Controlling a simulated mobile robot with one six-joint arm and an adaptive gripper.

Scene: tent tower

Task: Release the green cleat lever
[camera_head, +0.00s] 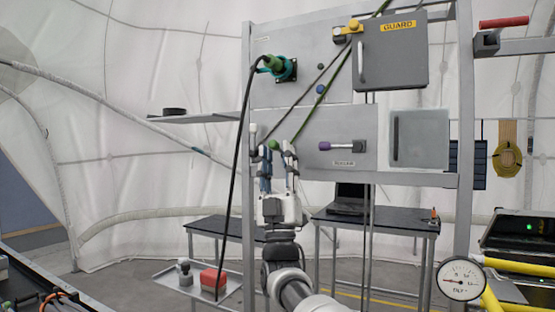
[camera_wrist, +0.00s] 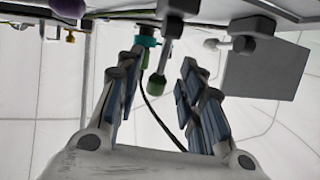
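The green cleat lever (camera_head: 273,144) has a green knob and sits at the lower left of the grey panel. In the wrist view its green knob (camera_wrist: 157,84) hangs on a grey stem between my spread fingers. My gripper (camera_head: 277,152) is open just in front of the lever, with a finger on each side. Gaps show between the knob and both fingers in the wrist view, so it is not gripped. In the head view my fingers partly hide the lever's base.
A pale-knobbed lever (camera_head: 253,129) stands close on the left, and a purple-knobbed lever (camera_head: 342,146) to the right. Green and dark lines run up to the yellow fitting beside the GUARD box (camera_head: 392,60). A black cable (camera_head: 236,170) hangs left from the teal connector (camera_head: 283,69).

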